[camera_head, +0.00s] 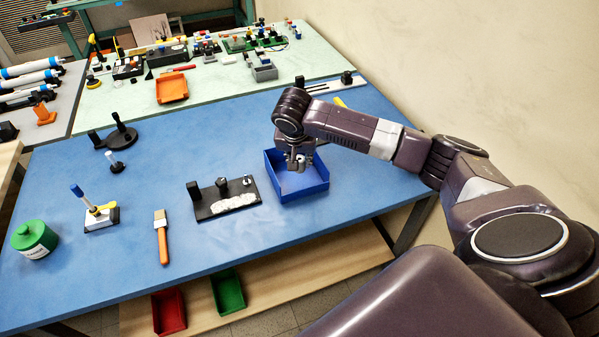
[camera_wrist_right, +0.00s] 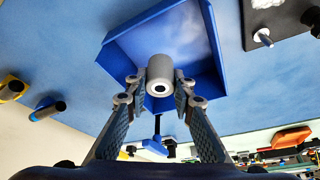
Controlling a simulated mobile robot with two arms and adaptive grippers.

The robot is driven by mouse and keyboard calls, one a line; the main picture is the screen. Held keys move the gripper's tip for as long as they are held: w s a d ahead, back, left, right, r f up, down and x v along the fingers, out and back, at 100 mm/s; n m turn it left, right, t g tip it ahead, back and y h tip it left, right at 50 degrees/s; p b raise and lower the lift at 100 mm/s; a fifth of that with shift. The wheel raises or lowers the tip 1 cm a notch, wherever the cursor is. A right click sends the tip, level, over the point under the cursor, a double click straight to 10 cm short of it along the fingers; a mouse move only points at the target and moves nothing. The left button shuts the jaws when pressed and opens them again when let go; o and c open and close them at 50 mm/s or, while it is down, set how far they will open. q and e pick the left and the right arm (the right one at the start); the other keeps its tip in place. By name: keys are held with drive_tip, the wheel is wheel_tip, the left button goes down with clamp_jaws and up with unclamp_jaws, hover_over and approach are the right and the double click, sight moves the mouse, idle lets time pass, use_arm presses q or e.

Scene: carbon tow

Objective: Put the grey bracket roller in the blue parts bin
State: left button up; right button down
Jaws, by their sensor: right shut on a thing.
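The blue parts bin (camera_head: 306,188) stands on the blue table near its right side. My right gripper (camera_head: 299,164) is over the bin, reaching in from the right. In the right wrist view, the right gripper (camera_wrist_right: 160,92) is shut on the grey bracket roller (camera_wrist_right: 160,72), a short grey cylinder with a dark hole in its end. The roller shows in front of the blue bin (camera_wrist_right: 205,60); whether it touches the bin floor I cannot tell. My left gripper is not in view.
A black fixture plate (camera_head: 215,208) with posts and white pieces lies just left of the bin. The table's middle back is clear.

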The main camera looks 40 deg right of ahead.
sight(299, 172)
drive_tip(key=shift+f, duration=3.05)
drive_tip(key=shift+f, duration=0.15)
drive_tip(key=c, duration=1.7)
unclamp_jaws()
drive_tip(key=shift+o, duration=0.2)
drive_tip(key=v, duration=1.2)
